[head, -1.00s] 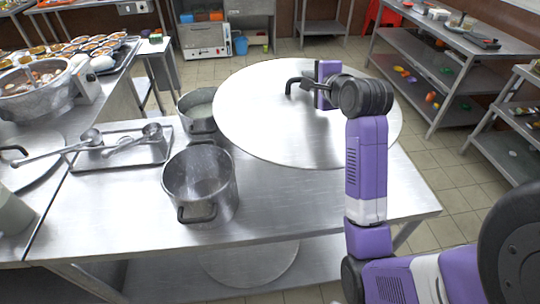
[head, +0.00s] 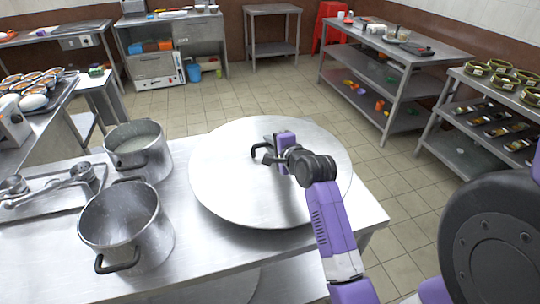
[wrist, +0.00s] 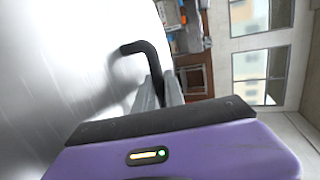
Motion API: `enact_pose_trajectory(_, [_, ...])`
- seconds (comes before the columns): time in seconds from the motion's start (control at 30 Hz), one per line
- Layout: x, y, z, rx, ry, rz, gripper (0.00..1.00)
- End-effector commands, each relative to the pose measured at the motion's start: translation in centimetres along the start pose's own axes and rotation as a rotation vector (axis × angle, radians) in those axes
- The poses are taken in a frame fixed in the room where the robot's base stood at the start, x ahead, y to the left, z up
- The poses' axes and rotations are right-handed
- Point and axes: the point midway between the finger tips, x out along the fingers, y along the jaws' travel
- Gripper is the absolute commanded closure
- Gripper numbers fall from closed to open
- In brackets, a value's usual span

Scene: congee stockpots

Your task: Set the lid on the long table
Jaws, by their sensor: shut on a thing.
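The lid (head: 228,188) is a large round steel disc with a bent black handle (head: 257,150). In the head view it lies nearly level over the right part of the steel table (head: 200,265). I cannot tell whether its underside touches the tabletop. My gripper (head: 268,156) is shut on the handle, at the lid's middle. In the wrist view the lid's bright face (wrist: 50,70) fills the left side, and the handle (wrist: 148,52) runs down to my fingers (wrist: 160,92). The lid hides the tabletop beneath it.
An open steel pot (head: 125,228) stands left of the lid, with a second pot (head: 138,148) holding pale liquid behind it. A tray with ladles (head: 60,190) lies at the far left. Steel shelves (head: 400,85) stand across the tiled floor at the right.

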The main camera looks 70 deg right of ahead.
Motion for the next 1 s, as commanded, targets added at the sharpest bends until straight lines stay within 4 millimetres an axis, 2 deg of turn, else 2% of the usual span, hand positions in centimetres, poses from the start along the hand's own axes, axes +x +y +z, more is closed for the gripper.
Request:
enact_pose_trajectory(0.07, [0.1,0.0,-0.1,0.0,0.001,-0.007,1.0])
enact_pose_trajectory(0.4, [1.4,3.7,-0.3,0.0,0.001,-0.006,1.0])
enact_pose_trajectory(0.8, [1.5,4.0,-0.2,-0.001,0.001,-0.007,1.0])
enact_pose_trajectory(0.83, [1.6,4.4,-0.2,0.0,0.0,0.0,0.84])
enact_pose_trajectory(0.9, [1.6,4.3,-0.2,0.0,0.001,-0.001,0.7])
enact_pose_trajectory(0.93, [1.6,4.3,-0.2,0.0,0.001,-0.001,0.64])
enact_pose_trajectory(1.0, [1.6,4.3,-0.2,0.0,0.001,-0.001,0.64])
